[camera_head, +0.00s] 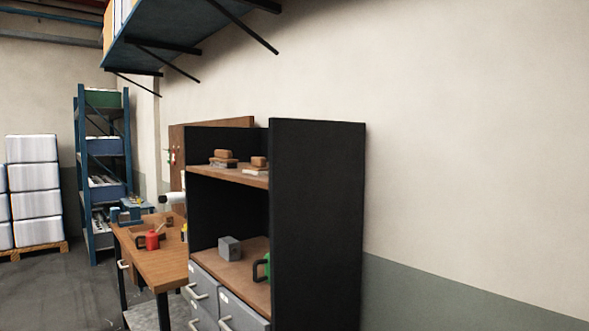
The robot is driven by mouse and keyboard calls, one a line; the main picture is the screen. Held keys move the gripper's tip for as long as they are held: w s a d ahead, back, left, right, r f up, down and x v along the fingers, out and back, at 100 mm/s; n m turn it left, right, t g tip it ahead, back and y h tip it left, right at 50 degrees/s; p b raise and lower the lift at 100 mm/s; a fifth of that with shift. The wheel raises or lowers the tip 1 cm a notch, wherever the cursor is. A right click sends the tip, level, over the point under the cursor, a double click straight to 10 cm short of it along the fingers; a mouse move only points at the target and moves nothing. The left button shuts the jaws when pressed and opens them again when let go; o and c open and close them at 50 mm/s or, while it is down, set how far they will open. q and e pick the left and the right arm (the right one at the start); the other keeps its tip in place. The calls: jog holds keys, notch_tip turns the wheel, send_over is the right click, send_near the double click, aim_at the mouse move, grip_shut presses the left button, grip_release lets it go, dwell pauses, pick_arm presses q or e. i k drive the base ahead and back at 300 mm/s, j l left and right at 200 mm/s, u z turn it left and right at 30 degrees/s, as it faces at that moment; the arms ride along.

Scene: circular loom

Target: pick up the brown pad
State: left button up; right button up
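Two small brown block-shaped objects sit on the upper wooden shelf of a black cabinet. The left brown block (223,155) rests on a darker, flat piece, and the right brown block (259,162) rests on a pale, flat piece. Either could be the brown pad; they are too small to tell. The cabinet's side panel (318,220) stands to the right of them and hides part of the shelf. Neither of my grippers is in view.
The lower shelf (236,262) holds a grey block (230,248) and a partly hidden green object (262,268). Grey drawers (203,285) are below. A wooden workbench (160,262) with a red can (152,240) stands left. Open floor (60,290) lies at front left.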

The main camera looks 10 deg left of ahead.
aim_at(259, 167)
jog(key=i+j+z, duration=0.2)
jog(key=j+z, duration=0.15)
jog(key=j, duration=0.3)
jog(key=i+j+z, duration=0.2)
jog(key=j, duration=0.15)
jog(key=j+z, duration=0.2)
jog(key=j, duration=0.15)
